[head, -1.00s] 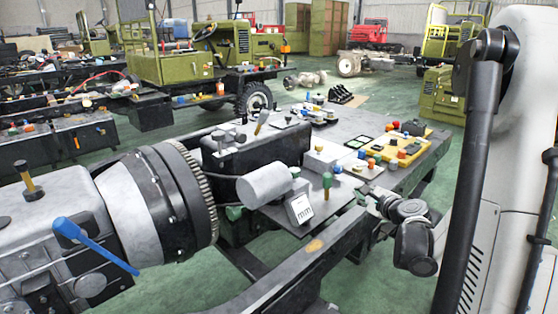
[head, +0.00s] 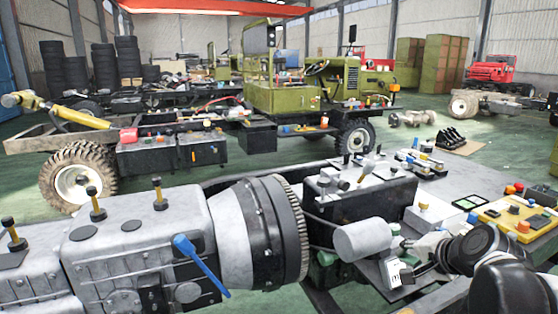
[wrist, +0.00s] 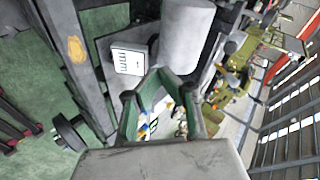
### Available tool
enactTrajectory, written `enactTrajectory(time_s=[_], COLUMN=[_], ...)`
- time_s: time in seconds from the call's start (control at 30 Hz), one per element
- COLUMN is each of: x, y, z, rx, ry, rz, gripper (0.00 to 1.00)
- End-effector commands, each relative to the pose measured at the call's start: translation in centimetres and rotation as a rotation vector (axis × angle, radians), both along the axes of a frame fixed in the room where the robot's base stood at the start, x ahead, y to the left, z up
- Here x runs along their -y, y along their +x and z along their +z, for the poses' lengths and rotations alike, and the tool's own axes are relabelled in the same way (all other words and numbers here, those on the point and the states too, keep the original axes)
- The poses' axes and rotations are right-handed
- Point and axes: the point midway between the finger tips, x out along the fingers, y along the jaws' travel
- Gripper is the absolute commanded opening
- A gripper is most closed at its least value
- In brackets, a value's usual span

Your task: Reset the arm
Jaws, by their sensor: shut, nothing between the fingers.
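My gripper (wrist: 170,75) shows in the wrist view with its green-edged fingers brought together and nothing held between them. Beyond the fingers are a grey cylinder (wrist: 185,35) and a small white box with dark marks (wrist: 128,60). In the head view my dark and white arm reaches in from the lower right, over the chassis bench. Its end is close to the grey cylinder (head: 366,240) and the white box (head: 393,273). I cannot tell whether it touches them.
A large grey gearbox (head: 140,240) with a blue lever (head: 200,265) fills the lower left. A yellow tray (head: 515,220) with coloured knobs lies at the right. A green truck (head: 320,85) stands behind.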

Motion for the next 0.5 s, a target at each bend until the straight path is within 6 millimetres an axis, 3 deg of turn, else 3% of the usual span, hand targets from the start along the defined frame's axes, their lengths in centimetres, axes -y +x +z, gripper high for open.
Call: enactTrajectory(time_s=[0.03,0.2,0.5], x=[-1.4,-4.6,-8.3], y=[-1.2,-4.9,-12.1], z=[0.8,2.3,4.2], rx=[-0.016,-0.065,-0.135], ry=[-0.049,-0.233,-0.556], rz=[0.047,0.204,0.482], gripper=[0.00,0.00,0.00])
